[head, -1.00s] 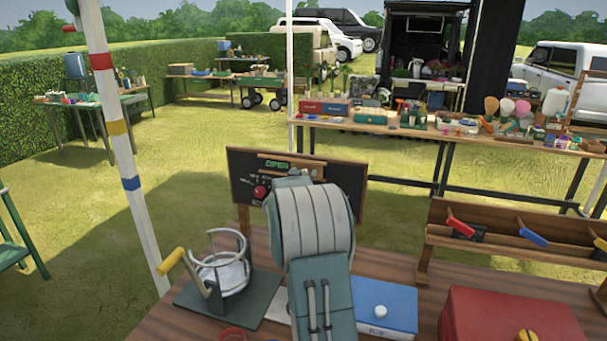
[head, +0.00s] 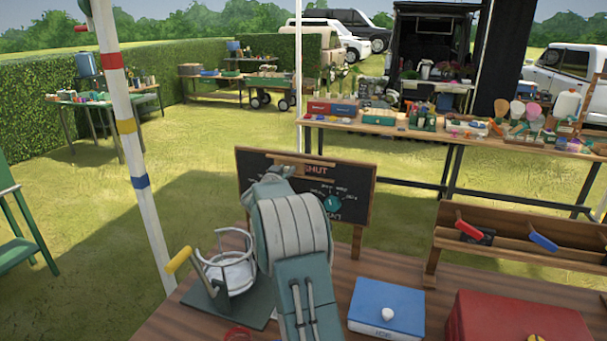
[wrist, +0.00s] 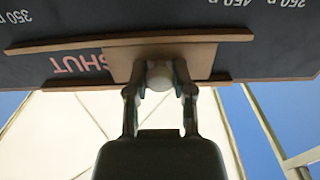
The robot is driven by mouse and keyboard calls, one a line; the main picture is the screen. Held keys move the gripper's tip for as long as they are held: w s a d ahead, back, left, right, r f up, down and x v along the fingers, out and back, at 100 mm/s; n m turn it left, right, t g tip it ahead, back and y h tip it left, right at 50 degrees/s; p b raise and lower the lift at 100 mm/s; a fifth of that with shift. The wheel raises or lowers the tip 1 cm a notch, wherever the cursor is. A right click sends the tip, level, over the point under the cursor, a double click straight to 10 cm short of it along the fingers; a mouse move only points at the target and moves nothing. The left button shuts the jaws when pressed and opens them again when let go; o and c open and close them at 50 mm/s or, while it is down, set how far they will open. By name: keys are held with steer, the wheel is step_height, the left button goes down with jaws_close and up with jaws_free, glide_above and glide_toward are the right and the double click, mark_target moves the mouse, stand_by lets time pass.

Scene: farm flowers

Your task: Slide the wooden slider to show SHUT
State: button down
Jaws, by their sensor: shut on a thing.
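The wooden slider (wrist: 118,66) runs between two wooden rails on a dark board (wrist: 270,62). In the wrist view, a round pale knob (wrist: 160,76) on it is between the fingertips of my gripper (wrist: 160,70), which is shut on it. Red SHUT lettering (wrist: 80,64) shows upside down beside the slider there. In the head view, the board (head: 352,190) stands at the table's back, and the red SHUT lettering (head: 315,170) shows right of my gripper.
A round metal-framed holder with a yellow handle (head: 179,260) stands left of my arm. A blue box (head: 387,300) and a red box (head: 510,322) lie to the right, with bare wood between the arm and the blue box.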

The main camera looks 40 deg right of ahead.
steer(key=shift+w+a+r, duration=0.15)
steer(key=shift+w+a, duration=0.35)
steer(key=shift+w, duration=0.35)
steer(key=c, duration=0.8)
jaws_free()
steer(key=shift+c, duration=0.2)
steer(key=o, duration=0.4)
steer(key=shift+w, duration=0.2)
steer(key=shift+d, duration=0.1)
steer(key=shift+s, duration=0.1)
steer(key=v, duration=1.2)
